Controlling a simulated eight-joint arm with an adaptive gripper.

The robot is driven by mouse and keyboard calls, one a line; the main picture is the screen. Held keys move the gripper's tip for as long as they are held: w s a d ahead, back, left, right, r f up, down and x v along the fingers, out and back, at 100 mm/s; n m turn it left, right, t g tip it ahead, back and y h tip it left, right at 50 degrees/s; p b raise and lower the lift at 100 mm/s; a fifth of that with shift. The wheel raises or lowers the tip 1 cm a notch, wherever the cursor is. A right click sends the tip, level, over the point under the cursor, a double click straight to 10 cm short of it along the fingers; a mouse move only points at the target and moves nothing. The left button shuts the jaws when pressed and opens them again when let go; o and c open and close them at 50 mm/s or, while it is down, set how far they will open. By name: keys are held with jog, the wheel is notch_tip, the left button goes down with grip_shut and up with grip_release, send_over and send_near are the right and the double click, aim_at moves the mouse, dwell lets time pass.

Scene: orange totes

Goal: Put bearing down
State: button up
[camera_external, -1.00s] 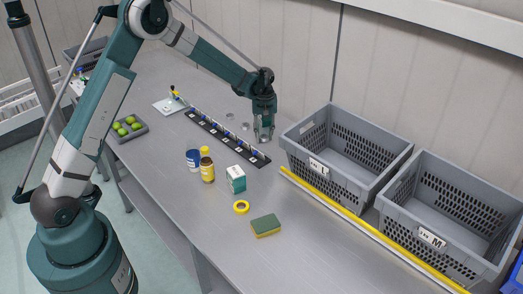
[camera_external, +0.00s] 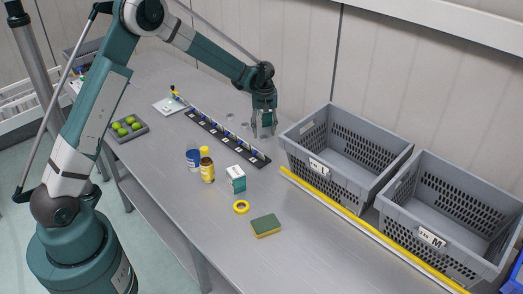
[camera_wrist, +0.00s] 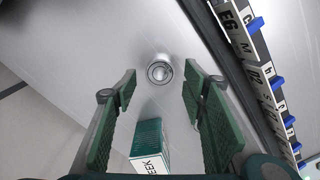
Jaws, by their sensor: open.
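A small round metal bearing (camera_wrist: 159,72) lies flat on the grey table in the wrist view, beyond the fingertips and between their lines. My gripper (camera_wrist: 158,82) is open, with its green-padded fingers well apart on both sides of the bearing and not touching it. In the external view my gripper (camera_external: 264,131) points down, low over the table behind the black strip. I cannot make out the bearing between the fingers there. Small round metallic pieces (camera_external: 232,115) lie on the table left of the gripper.
A black strip with blue hooks (camera_external: 222,137) runs beside the gripper. A teal-white box (camera_external: 236,180), tape roll (camera_external: 241,207), sponge (camera_external: 266,225), and blue and yellow containers (camera_external: 207,170) stand in front. Grey crates (camera_external: 308,165) are at right behind a yellow rail (camera_external: 335,212).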

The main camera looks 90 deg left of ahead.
aim_at(265, 138)
notch_tip(265, 138, up, 9)
jog(key=shift+r, duration=0.2)
dwell(0.3)
dwell(0.5)
dwell(0.3)
jog(key=w+d+r+m+t, duration=0.1)
jog(key=d+r+m, duration=0.2)
jog(key=d+r, duration=0.7)
jog(key=w+d+r+m+t+y, duration=0.1)
jog(key=d+r+m, duration=0.2)
jog(key=d, duration=1.3)
jog(key=w+d+r+m+t, duration=0.1)
jog(key=d+r+m, duration=0.2)
jog(key=d+r, duration=0.7)
jog(key=s+d+m+t, duration=0.15)
jog(key=s+d, duration=0.25)
jog(key=d, duration=0.6)
jog(key=s+d+m, duration=0.3)
jog(key=d, duration=0.7)
jog(key=s+d+f+m+t, duration=0.1)
jog(key=s+d+f+m, duration=0.1)
jog(key=s+d, duration=0.4)
jog(key=s+d+f+m+t+h, duration=0.1)
jog(key=s+d+f+m, duration=0.1)
jog(key=s+d, duration=0.5)
jog(key=shift+d+f+m+t, duration=0.35)
jog(key=shift+d+m, duration=0.4)
jog(key=shift+d, duration=0.1)
